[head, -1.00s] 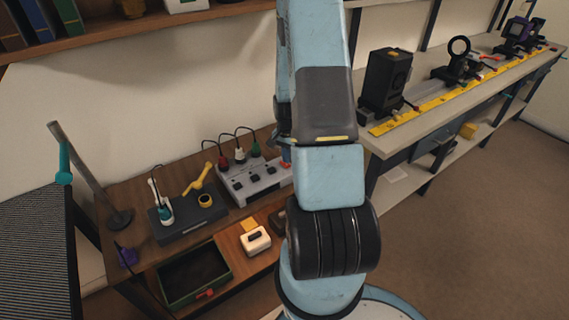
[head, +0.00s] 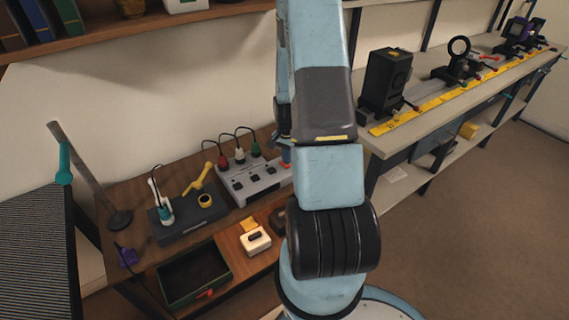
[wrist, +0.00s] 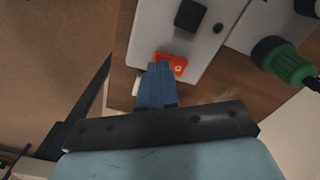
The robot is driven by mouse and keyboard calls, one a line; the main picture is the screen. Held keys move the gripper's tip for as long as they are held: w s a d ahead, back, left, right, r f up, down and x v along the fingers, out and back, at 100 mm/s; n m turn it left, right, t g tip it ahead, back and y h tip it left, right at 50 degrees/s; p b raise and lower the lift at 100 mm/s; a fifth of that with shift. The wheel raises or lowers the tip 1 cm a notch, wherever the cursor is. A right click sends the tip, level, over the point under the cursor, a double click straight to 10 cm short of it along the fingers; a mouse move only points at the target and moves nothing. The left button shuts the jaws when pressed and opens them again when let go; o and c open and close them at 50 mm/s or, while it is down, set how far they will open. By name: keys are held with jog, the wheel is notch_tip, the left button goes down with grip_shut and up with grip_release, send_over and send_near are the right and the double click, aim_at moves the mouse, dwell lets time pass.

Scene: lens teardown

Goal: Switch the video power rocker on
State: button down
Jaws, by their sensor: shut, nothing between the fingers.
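The red rocker (wrist: 178,66) sits near the edge of a light grey control box in the wrist view, with a small round white mark showing on it. The grey box (head: 262,187) stands on the wooden bench in the head view, where my arm hides its right end and the rocker. My gripper (wrist: 160,67) is shut and empty. Its blue fingertips overlap the left part of the rocker in the wrist view; I cannot tell whether they touch it. A little of the blue fingers (head: 286,156) shows beside my arm in the head view.
A black button (wrist: 190,14) is on the box. A dark soldering stand (head: 185,222) is left of it, and a green-rimmed tray (head: 165,297) is in front.

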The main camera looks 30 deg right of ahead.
jog(key=shift+f, duration=0.6)
dwell(0.4)
jog(key=shift+r, duration=3.5)
jog(key=shift+r, duration=0.1)
